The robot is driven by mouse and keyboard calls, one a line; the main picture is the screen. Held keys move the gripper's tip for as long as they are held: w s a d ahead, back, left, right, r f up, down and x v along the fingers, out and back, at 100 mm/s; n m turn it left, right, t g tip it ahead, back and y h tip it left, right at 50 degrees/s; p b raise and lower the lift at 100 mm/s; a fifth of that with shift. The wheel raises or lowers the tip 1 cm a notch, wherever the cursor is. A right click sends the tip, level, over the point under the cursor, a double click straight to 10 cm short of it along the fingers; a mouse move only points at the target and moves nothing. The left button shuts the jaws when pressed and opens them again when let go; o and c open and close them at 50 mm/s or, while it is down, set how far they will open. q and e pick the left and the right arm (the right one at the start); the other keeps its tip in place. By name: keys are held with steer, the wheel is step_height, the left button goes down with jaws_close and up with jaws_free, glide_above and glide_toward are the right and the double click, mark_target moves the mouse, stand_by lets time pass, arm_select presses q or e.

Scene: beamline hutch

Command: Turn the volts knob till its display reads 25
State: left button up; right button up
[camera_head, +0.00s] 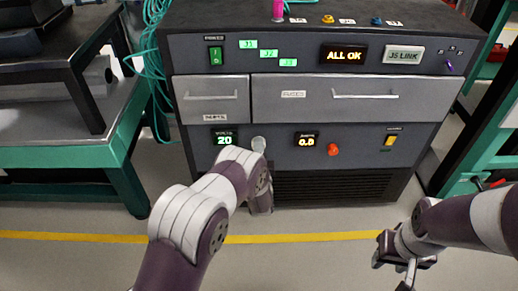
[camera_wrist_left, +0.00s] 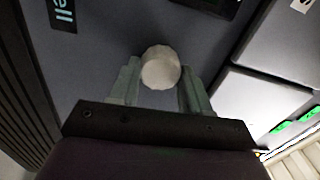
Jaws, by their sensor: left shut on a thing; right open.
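The volts display (camera_head: 224,139) on the lower left of the cabinet front reads 20 in the head view. The pale grey round volts knob (camera_head: 258,144) sits just right of it. My left gripper (camera_head: 260,160) reaches up to the knob from below and is partly hidden by its own wrist. In the left wrist view the knob (camera_wrist_left: 160,68) stands between the two fingers of my left gripper (camera_wrist_left: 156,85), which is shut on it. My right gripper (camera_head: 404,270) is open and empty, low at the right, away from the cabinet.
A second display (camera_head: 306,141) reads 0.8, with a red knob (camera_head: 333,149) beside it. A yellow switch (camera_head: 390,141) is further right. Two closed drawers (camera_head: 340,112) are above. A teal-framed bench (camera_head: 70,157) stands at left, with hanging cables (camera_head: 150,62) between it and the cabinet.

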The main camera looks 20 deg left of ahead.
arm_select(q)
steer(key=shift+f+m, duration=0.1)
steer(key=shift+m, duration=0.3)
steer(key=o, duration=1.1)
steer(key=shift+c, duration=0.2)
steer(key=p+v, duration=0.4)
steer(key=v, duration=0.8)
steer(key=shift+s+p, duration=0.3)
steer(key=shift+s, duration=0.1)
steer(key=shift+d, duration=0.15)
